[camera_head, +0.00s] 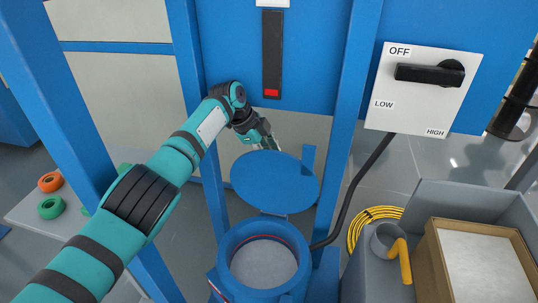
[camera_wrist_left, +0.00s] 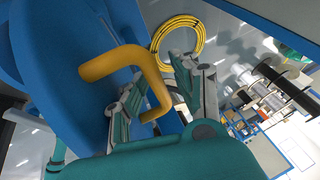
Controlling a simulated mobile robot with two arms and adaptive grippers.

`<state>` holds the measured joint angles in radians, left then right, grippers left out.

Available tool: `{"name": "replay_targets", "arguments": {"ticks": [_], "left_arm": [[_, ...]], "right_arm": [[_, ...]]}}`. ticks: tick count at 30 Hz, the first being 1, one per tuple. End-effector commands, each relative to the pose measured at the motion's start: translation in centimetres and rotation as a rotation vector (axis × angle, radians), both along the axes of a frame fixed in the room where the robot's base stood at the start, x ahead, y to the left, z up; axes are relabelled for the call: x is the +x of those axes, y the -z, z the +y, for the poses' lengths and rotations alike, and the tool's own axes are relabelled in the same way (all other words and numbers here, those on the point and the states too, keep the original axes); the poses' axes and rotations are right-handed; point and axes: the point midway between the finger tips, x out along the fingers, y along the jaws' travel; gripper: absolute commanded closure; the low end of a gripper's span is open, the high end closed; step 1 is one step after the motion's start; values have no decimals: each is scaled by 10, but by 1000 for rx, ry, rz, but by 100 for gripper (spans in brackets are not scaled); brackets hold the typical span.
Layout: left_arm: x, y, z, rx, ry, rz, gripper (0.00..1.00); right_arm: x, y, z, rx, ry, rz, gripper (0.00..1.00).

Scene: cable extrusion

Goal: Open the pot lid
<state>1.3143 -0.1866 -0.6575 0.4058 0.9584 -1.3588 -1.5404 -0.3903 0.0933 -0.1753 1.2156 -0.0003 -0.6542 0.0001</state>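The round blue pot lid (camera_head: 275,183) is raised and tilted up behind the open pot (camera_head: 263,268), and the pot's pale grey inside shows. My left gripper (camera_head: 268,142) is at the lid's far upper edge, partly hidden by it. In the left wrist view, the yellow bent handle (camera_wrist_left: 128,60) stands out from the blue lid (camera_wrist_left: 60,75). The fingers of my left gripper (camera_wrist_left: 155,88) are spread apart, with the handle's outer bar between them; contact cannot be told. My right gripper is not in view.
Blue frame posts (camera_head: 347,80) stand on both sides of the pot. A switch panel (camera_head: 425,88) with a black cable is at upper right.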

Motion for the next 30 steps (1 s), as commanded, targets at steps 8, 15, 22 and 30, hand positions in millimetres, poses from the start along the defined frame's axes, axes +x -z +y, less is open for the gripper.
{"name": "replay_targets", "arguments": {"ticks": [8,15,22,30], "left_arm": [[-2,3,-1,2,1,7,63],[-3,-9,5,0,2,5,63],[-6,-40,23,1,-2,4,63],[-7,-68,37,2,-5,1,63]], "right_arm": [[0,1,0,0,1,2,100],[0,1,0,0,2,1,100],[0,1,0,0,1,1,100],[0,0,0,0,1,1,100]]}}
